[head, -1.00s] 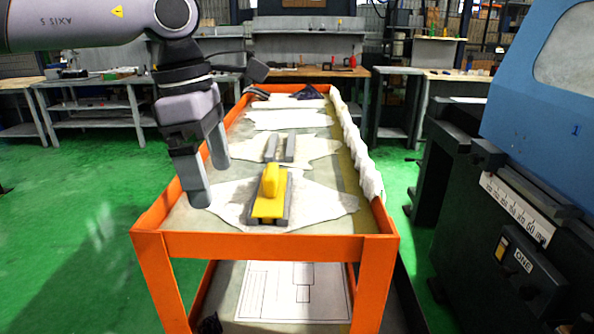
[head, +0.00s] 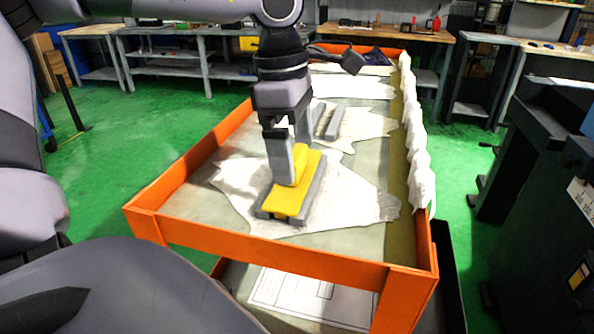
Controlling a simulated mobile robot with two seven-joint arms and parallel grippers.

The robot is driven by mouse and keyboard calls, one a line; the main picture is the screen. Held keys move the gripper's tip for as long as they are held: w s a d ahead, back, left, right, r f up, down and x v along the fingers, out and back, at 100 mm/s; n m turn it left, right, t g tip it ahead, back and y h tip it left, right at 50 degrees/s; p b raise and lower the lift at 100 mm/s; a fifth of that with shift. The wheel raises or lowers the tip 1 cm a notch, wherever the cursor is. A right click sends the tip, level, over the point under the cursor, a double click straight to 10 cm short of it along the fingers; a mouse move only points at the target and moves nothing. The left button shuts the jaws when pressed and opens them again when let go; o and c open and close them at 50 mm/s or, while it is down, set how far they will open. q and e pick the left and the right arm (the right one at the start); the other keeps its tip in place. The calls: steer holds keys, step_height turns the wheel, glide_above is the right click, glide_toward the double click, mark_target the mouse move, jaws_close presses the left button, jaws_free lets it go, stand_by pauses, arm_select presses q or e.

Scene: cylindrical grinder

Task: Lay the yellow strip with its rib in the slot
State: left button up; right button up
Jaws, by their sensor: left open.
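The yellow strip (head: 289,200) lies on a pair of grey bars (head: 312,190) on a white cloth, near the front of the orange-framed cart. A raised yellow block (head: 302,162) stands up from its top. The strip's underside and rib are hidden. Farther back, two parallel grey bars (head: 332,122) lie with a narrow slot between them, and nothing is in it. My left gripper (head: 295,160) points down, open, with its fingers at the raised block, one in front on the left and one behind. I cannot tell whether they touch it. My right gripper is not in view.
The orange cart rim (head: 270,257) surrounds the work surface. Crumpled white cloth (head: 418,150) lines its right side. A dark machine (head: 540,200) stands at the right. A drawing sheet (head: 315,298) lies on the lower shelf. The cart top right of the strip is free.

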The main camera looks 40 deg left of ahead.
arm_select(q)
step_height(320, 180, down, 2)
steer(key=shift+w+d, duration=0.1)
steer(key=c, duration=1)
steer(key=shift+r, duration=0.2)
